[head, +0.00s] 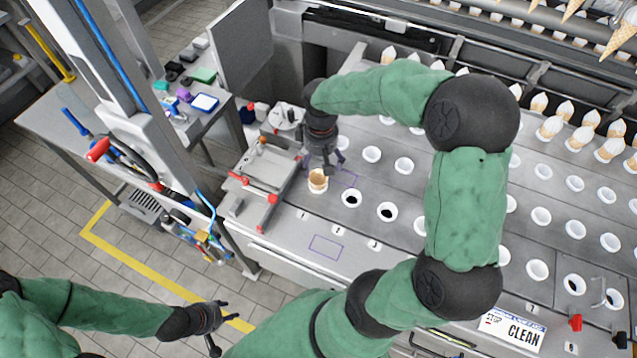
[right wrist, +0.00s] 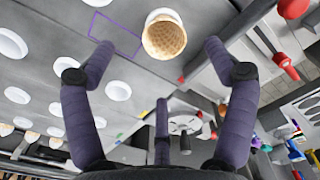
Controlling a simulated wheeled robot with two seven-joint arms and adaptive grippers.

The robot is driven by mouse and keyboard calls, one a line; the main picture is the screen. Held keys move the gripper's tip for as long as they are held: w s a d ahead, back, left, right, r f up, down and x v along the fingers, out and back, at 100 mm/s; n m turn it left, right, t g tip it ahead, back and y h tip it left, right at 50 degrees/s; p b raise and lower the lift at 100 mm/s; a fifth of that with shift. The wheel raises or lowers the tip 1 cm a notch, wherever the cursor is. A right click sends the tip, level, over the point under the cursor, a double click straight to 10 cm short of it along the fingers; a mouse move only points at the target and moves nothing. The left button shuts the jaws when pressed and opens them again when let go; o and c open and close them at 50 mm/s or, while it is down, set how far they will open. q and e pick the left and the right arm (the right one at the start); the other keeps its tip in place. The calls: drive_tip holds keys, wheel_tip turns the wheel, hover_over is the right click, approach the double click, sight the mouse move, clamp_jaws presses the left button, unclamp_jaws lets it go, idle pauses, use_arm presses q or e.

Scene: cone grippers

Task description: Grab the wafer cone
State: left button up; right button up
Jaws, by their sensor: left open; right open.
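The tan wafer cone (head: 318,178) sits upright in a white cup-like holder on the grey counter, near its left end. In the right wrist view the cone (right wrist: 164,38) shows its open mouth and waffle inside at the top middle. My right gripper (head: 320,163) is open above and just behind the cone. In the right wrist view its dark purple fingers are spread, with the cone beyond and between the two side fingertips, and nothing is held. My left gripper (head: 217,328) is open and empty over the floor at lower left, far from the counter.
Rows of white holders (head: 403,165) cover the counter to the right. A metal tray fixture with red knobs (head: 262,170) stands close left of the cone. Filled cones (head: 581,138) stand at the back right. A side table (head: 200,100) holds small items.

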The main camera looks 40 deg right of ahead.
sight(318, 178)
wheel_tip(318, 178, down, 5)
drive_tip(key=shift+r+b, duration=0.1)
drive_tip(key=shift+b, duration=0.2)
drive_tip(key=f, duration=0.3)
drive_tip(key=f+b, duration=0.1)
drive_tip(key=shift+w+a+f, duration=0.1)
drive_tip(key=shift+w+f, duration=0.2)
drive_tip(key=shift+w, duration=0.1)
drive_tip(key=c, duration=0.9)
